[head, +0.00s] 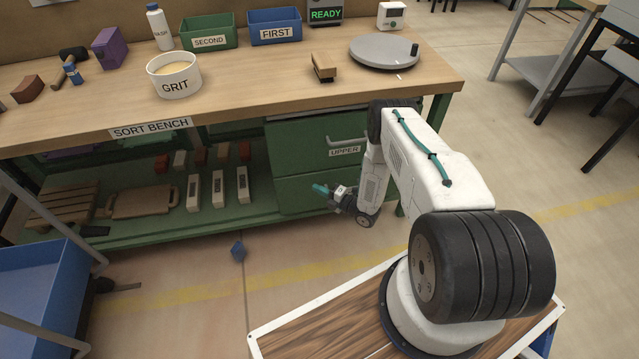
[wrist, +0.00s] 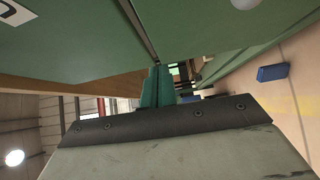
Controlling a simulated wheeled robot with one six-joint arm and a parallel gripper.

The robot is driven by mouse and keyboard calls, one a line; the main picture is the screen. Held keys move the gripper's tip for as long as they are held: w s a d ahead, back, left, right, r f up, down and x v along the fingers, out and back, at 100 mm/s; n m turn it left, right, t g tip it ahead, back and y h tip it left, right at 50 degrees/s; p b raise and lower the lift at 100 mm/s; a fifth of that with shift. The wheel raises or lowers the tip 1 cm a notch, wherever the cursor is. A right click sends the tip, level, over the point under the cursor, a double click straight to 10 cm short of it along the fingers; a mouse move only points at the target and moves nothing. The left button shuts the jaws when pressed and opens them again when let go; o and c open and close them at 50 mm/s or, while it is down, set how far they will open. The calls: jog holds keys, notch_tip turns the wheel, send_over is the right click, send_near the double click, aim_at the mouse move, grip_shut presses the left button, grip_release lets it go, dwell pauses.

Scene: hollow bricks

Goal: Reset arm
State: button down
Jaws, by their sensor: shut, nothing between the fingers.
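My arm (head: 440,175) rises from my base, bends at the elbow and hangs down in front of the green sort bench. My gripper (head: 317,188) is low beside the bench's drawers, its teal fingers pointing left. In the wrist view my gripper's fingers (wrist: 157,85) are pressed together with nothing between them. The upper drawer (head: 300,148) has a metal handle and an "UPPER" label and looks closed. The lower drawer front (head: 295,195) is below it, partly hidden by my arm. Green panels fill the top of the wrist view, close to my gripper.
The bench top (head: 270,90) holds a grit bowl (head: 174,78), green bin (head: 208,32), blue bin (head: 274,27), brush (head: 324,68) and turntable (head: 383,52). A blue cart (head: 40,285) stands left.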

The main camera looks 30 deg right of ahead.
jog(key=v, duration=0.9)
